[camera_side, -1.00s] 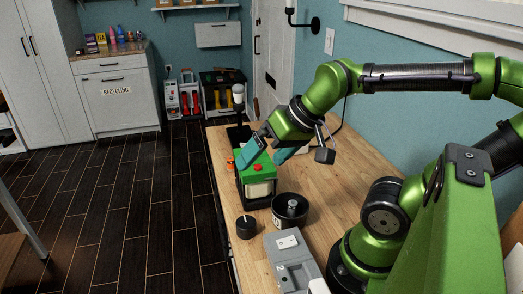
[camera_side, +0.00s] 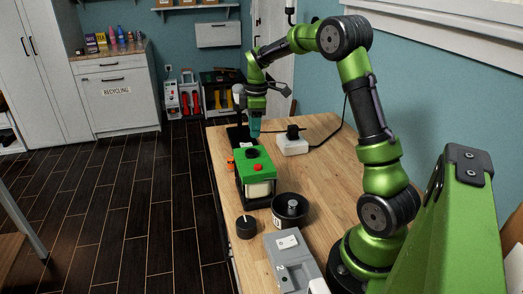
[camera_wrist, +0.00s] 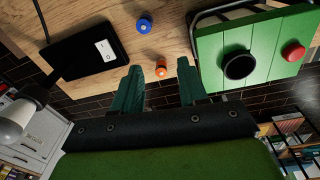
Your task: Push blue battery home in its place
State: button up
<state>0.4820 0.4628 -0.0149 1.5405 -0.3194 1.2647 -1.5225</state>
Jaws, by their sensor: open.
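A similar orange piece (camera_wrist: 160,68) shows between my fingertips in the wrist view. My gripper (camera_side: 255,130) is above the table beyond the green box (camera_side: 248,160), its teal fingers apart and empty. The green box has a round black fitting (camera_wrist: 239,66), which may be an opening, and a red button (camera_wrist: 293,51). I cannot tell which place is the battery's.
A black lamp base (camera_wrist: 84,57) stands at the table's back left edge. A white block with a black top (camera_side: 292,146) is right of my gripper. A dark bowl (camera_side: 283,218), black knob (camera_side: 246,227) and grey device (camera_side: 285,262) are nearer. The right of the table is clear.

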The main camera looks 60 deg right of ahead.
jog(key=shift+n+g, duration=0.4)
jog(key=shift+n, duration=0.3)
jog(key=d+f, duration=0.3)
jog(key=f, duration=0.1)
jog(key=shift+w+d, duration=0.1)
jog(key=shift+d, duration=0.3)
jog(key=shift+a+f, duration=0.1)
jog(key=shift+f, duration=3.7)
jog(key=c, duration=0.7)
jog(key=shift+o, duration=0.2)
jog(key=shift+r, duration=0.1)
jog(key=shift+r, duration=2.95)
